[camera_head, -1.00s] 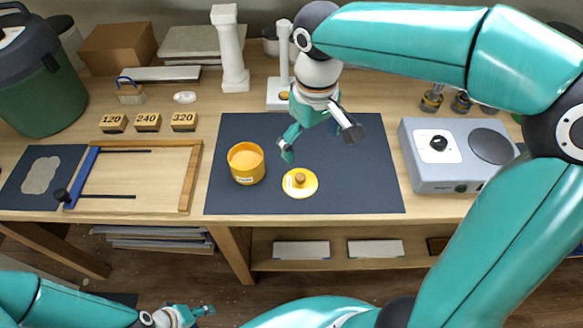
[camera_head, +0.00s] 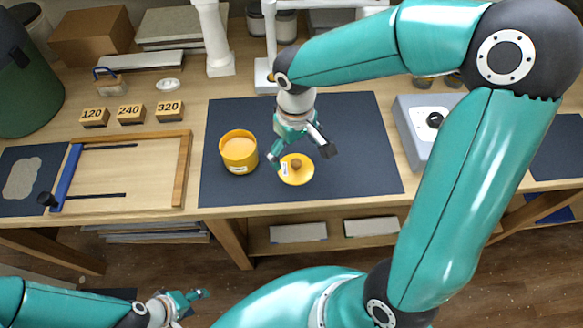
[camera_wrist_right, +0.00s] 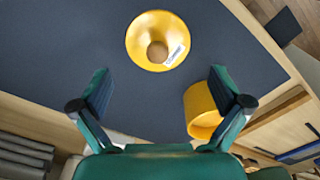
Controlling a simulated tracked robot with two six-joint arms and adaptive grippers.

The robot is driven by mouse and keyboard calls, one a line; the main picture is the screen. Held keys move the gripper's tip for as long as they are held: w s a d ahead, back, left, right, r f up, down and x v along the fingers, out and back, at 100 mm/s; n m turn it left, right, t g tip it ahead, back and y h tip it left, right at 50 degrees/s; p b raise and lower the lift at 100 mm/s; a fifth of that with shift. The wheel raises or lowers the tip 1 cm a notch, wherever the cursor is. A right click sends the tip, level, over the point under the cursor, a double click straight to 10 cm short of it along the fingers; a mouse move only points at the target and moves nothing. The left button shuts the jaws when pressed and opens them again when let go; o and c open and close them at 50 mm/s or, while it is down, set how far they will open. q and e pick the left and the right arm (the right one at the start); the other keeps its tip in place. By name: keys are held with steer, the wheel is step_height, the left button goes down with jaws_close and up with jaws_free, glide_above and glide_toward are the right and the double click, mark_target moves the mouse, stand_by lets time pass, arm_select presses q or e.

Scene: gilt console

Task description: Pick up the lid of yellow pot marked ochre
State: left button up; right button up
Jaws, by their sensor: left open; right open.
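The yellow pot (camera_head: 239,153) stands open on the dark mat, with a paler yellow filling and a small label on its side. Its yellow lid (camera_head: 303,174) lies flat on the mat to the right of the pot, with a brown knob and a white label. My right gripper (camera_head: 301,156) is open and empty above the mat, just over the lid's far side. In the right wrist view the lid (camera_wrist_right: 157,41) lies beyond the open fingers, and the pot (camera_wrist_right: 201,112) is partly hidden by the right-hand finger. My left gripper (camera_head: 201,302) is open and empty at lower left, in front of the table.
The dark mat (camera_head: 350,130) is otherwise clear. To the left lie a wooden frame (camera_head: 181,170) and blocks marked 120 (camera_head: 94,117), 240 (camera_head: 131,114) and 320 (camera_head: 169,111). A grey device (camera_head: 409,113) stands right of the mat, partly behind my right arm.

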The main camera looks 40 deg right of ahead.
mark_target(297, 163)
steer(key=shift+s+d+f, duration=0.1)
steer(key=shift+d+f, duration=0.05)
steer(key=shift+f, duration=2.5)
steer(key=shift+s, duration=0.15)
jaws_close()
